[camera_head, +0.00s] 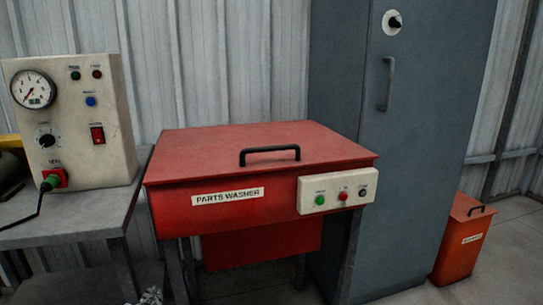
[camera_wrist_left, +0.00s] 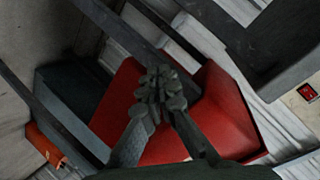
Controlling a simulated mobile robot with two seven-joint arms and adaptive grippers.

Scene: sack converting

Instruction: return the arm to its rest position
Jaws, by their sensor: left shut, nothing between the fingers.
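My left gripper (camera_head: 150,296) just shows at the bottom edge of the head view, low and to the left of the parts washer's front leg. In the left wrist view its fingers (camera_wrist_left: 163,88) come together at the tips, shut with nothing between them. The rest of the left arm is out of the head view. My right gripper is in neither view.
A red parts washer (camera_head: 225,215) with a closed lid stands in the middle. A grey bench (camera_head: 75,222) with a gauge panel (camera_head: 75,130) is at the left. A grey cabinet (camera_head: 400,150) and a red bin (camera_head: 462,240) stand at the right.

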